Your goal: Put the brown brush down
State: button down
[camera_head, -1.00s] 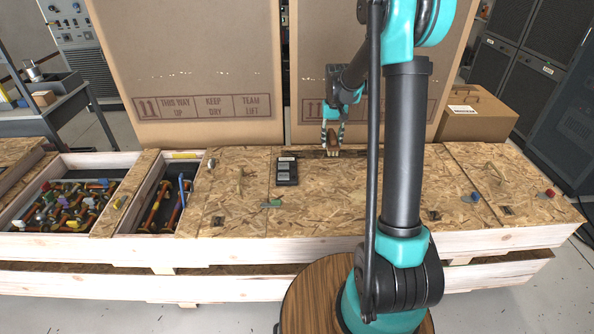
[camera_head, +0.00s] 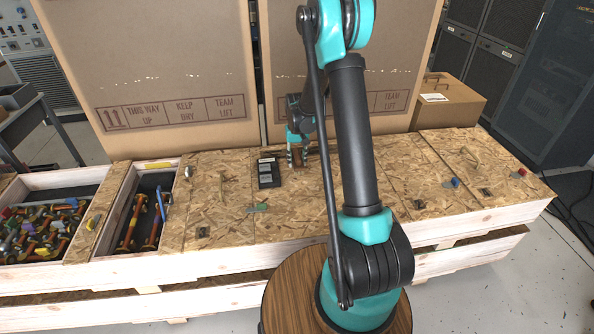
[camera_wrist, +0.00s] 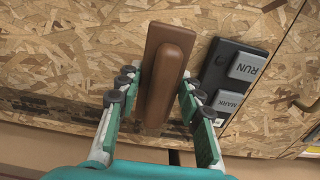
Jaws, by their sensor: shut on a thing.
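The brown brush (camera_wrist: 168,75) is a long block with a rounded raised grip, seen from above in the wrist view. My gripper (camera_wrist: 157,86) is shut on it, with fingers on both long sides. In the head view my gripper (camera_head: 298,150) is low over the back of the wooden crate lid (camera_head: 330,205), and the brush (camera_head: 298,160) shows small between the fingers. The brush is at or just above the lid; I cannot tell if it touches.
A black box with RUN and MARK buttons (camera_wrist: 232,75) lies close to the right of the brush in the wrist view, and left of my gripper in the head view (camera_head: 268,173). Tall cardboard boxes (camera_head: 150,70) stand behind. Open bins of parts (camera_head: 45,225) are at left.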

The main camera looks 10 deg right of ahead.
aim_at(297, 155)
jog(key=shift+f, duration=2.6)
jog(key=shift+f, duration=0.1)
jog(key=c, duration=1)
grip_release()
notch_tip(297, 155, up, 12)
jog(key=shift+s+r, duration=0.1)
jog(key=s+d+r+t, duration=0.2)
jog(key=s, duration=1.3)
jog(key=s+d+r+t, duration=0.2)
jog(key=s, duration=1.3)
jog(key=shift+s, duration=0.15)
